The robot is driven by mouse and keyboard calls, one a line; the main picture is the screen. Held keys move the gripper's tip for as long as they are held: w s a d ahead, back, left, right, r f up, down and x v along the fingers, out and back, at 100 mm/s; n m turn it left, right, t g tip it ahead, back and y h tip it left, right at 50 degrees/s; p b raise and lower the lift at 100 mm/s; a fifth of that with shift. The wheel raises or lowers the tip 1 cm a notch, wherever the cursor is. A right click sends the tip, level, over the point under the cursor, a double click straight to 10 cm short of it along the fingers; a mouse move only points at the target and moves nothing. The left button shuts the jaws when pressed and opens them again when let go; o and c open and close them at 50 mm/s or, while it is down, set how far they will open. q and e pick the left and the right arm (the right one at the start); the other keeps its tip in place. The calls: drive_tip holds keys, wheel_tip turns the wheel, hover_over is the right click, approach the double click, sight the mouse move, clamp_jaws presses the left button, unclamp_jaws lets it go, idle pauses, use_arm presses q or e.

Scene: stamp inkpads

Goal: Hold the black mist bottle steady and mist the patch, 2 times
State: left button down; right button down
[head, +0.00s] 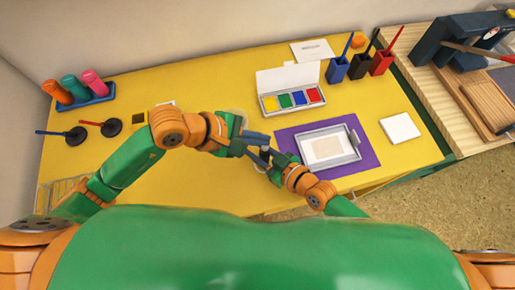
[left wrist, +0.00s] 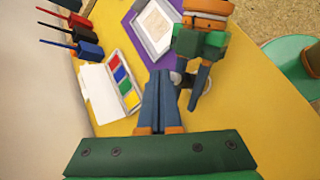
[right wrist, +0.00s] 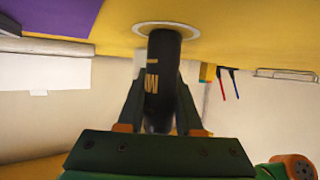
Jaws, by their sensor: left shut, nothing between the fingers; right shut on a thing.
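The black mist bottle (right wrist: 161,75), with tan lettering, is between the fingers of my right gripper (right wrist: 160,105) in the right wrist view. One end of it meets a pale round disc (right wrist: 184,29) on the table. In the head view my right gripper (head: 264,157) is left of the purple mat; the bottle is hard to make out there. My left gripper (head: 265,141) is shut and empty, close beside the right one; its closed fingers (left wrist: 159,100) show in the left wrist view. The beige patch (head: 326,148) lies in a grey-framed tray (head: 348,158).
The purple mat (head: 368,162) lies under the tray. A four-colour inkpad box (head: 290,78) is behind the grippers. Blue, black and red holders (head: 338,71) stand at the back. A white square (head: 400,128) is at right. The yellow table's left middle is fairly clear.

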use_arm(q)
drive_tip(key=shift+r, duration=0.15)
drive_tip(key=shift+r, duration=3)
wheel_tip(320, 180, down, 6)
drive_tip(key=shift+f, duration=0.1)
idle(0.7)
idle(1.8)
